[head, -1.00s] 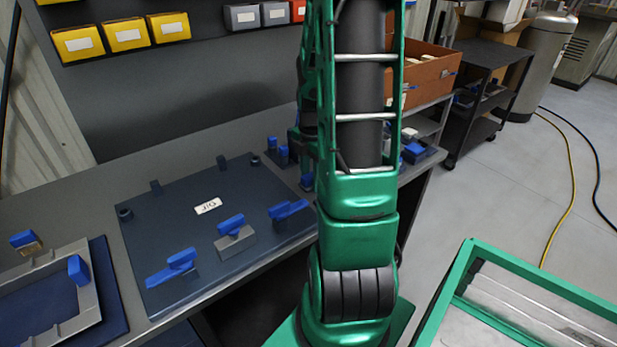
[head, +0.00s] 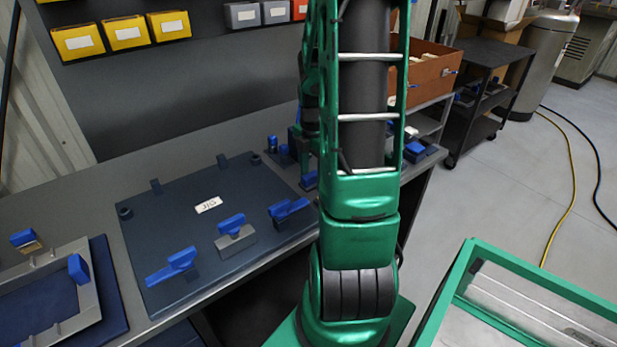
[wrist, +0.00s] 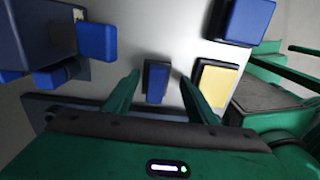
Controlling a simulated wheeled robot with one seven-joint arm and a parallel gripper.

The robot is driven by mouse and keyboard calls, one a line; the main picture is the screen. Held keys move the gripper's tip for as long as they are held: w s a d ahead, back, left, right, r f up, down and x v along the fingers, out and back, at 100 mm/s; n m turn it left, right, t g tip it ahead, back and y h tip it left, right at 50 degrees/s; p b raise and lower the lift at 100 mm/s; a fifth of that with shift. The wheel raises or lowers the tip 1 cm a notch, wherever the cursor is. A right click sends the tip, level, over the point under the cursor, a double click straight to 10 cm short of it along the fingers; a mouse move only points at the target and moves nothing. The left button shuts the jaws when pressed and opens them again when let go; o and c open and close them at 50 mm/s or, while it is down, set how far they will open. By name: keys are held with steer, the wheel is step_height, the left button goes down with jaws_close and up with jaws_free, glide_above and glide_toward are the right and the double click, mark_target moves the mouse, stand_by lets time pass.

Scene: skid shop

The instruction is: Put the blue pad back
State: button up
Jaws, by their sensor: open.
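In the wrist view, a small block with a blue top (wrist: 156,86) stands between the fingers of my gripper (wrist: 159,79). The fingers are open on either side of it, with a visible gap; I cannot tell how deep they reach around it. Other blue pieces show to the left (wrist: 97,42) and upper right (wrist: 246,20). I cannot tell which one is the task's blue pad. In the head view my arm hides most of the gripper, and small blue pieces (head: 285,150) show just left of it.
The dark jig plate (head: 190,220) bears several blue-handled clamps. A grey frame (head: 88,300) lies on the bench at left. A yellow-topped block (wrist: 218,86) stands right of the fingers. Yellow bins (head: 124,33) hang behind, and an orange box (head: 428,80) stands at the back.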

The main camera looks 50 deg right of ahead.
mark_target(312, 175)
step_height(312, 175, up, 10)
steer(key=s+a+r+m, duration=0.3)
steer(key=s+a+m, duration=1)
steer(key=m, duration=0.8)
steer(key=shift+a+m, duration=0.3)
steer(key=shift+a, duration=1.4)
steer(key=shift+s+r, duration=0.1)
steer(key=shift+w+f, duration=0.25)
steer(key=shift+w, duration=0.4)
